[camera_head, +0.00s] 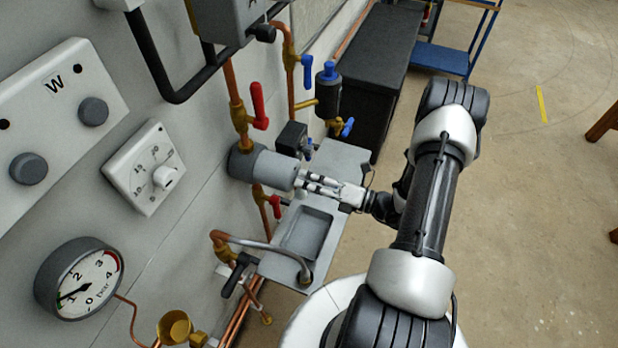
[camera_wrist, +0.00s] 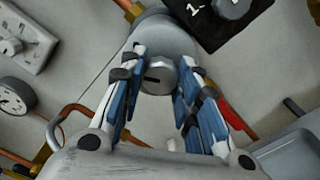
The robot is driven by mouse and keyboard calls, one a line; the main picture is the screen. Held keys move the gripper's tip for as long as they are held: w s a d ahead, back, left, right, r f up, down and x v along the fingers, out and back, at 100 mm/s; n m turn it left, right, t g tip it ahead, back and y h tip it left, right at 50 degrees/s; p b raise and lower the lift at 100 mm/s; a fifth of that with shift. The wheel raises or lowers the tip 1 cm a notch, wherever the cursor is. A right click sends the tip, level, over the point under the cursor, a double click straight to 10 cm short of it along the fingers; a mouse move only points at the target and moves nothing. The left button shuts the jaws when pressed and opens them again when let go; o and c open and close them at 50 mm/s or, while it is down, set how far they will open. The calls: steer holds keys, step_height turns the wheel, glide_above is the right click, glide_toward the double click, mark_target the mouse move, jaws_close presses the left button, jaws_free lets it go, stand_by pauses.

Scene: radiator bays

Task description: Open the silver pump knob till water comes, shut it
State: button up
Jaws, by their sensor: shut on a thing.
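The pump is a grey cylinder (camera_head: 275,169) on the wall pipework, between red-handled valves in the head view. Its body also shows in the wrist view (camera_wrist: 157,34). The silver pump knob (camera_wrist: 158,79) is a small round knob with a dark slot, on the pump's front face. My gripper (camera_head: 304,181) reaches the pump's front from the right. In the head view the fingers hide the knob. I see no water at the pump face.
A grey sink tray (camera_head: 323,212) lies below the pump, with a curved spout pipe (camera_head: 265,243) in front. Red valve handles stand above (camera_head: 259,106) and below (camera_head: 275,206) the pump. A pressure gauge (camera_head: 80,280) and a dial box (camera_head: 145,168) are at left. Open floor is at right.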

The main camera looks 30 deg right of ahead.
steer(key=shift+m, duration=0.9)
steer(key=shift+p, duration=0.3)
steer(key=o, duration=1.1)
steer(key=shift+s+d, duration=0.1)
steer(key=v, duration=1.1)
steer(key=shift+s+d, duration=0.25)
steer(key=shift+s, duration=0.05)
